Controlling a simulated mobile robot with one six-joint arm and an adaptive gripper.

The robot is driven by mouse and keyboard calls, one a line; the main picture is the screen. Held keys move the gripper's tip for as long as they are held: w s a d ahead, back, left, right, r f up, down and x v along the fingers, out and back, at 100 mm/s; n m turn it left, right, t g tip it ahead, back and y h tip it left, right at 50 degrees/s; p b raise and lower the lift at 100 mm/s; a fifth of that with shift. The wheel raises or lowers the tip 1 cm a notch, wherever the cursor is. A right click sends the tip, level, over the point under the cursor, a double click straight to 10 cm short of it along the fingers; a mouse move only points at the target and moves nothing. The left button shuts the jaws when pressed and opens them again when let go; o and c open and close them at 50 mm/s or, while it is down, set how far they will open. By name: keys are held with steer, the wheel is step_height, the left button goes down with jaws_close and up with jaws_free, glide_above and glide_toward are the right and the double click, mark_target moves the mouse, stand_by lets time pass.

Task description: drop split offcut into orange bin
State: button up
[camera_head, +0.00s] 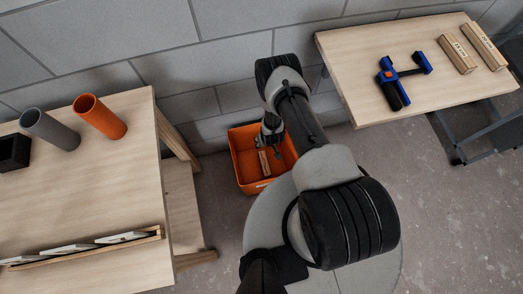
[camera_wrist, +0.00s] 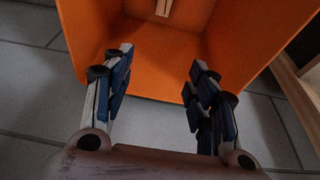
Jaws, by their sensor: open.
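The orange bin (camera_head: 243,170) stands on the floor between two tables. A short pale wooden offcut (camera_head: 264,162) lies inside it. In the wrist view the offcut (camera_wrist: 163,8) shows at the top edge on the orange floor of the bin (camera_wrist: 150,70), cut off by the frame, with a dark line along it. My gripper (camera_wrist: 160,62) is open, with nothing between its fingers, apart from the offcut. In the head view my gripper (camera_head: 273,140) is over the bin, partly hidden by my arm.
The right table (camera_head: 360,60) holds a blue and black clamp (camera_head: 404,76) and two labelled wood blocks (camera_head: 458,54). The left table (camera_head: 90,190) holds a grey tube (camera_head: 50,129), an orange tube (camera_head: 100,117), a black box (camera_head: 14,152) and a wooden rack (camera_head: 90,248). A block wall is close behind the bin.

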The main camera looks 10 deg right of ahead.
steer(key=shift+o, duration=0.4)
steer(key=shift+r, duration=0.15)
steer(key=v, duration=1.1)
steer(key=shift+r, duration=0.35)
steer(key=shift+s, duration=0.1)
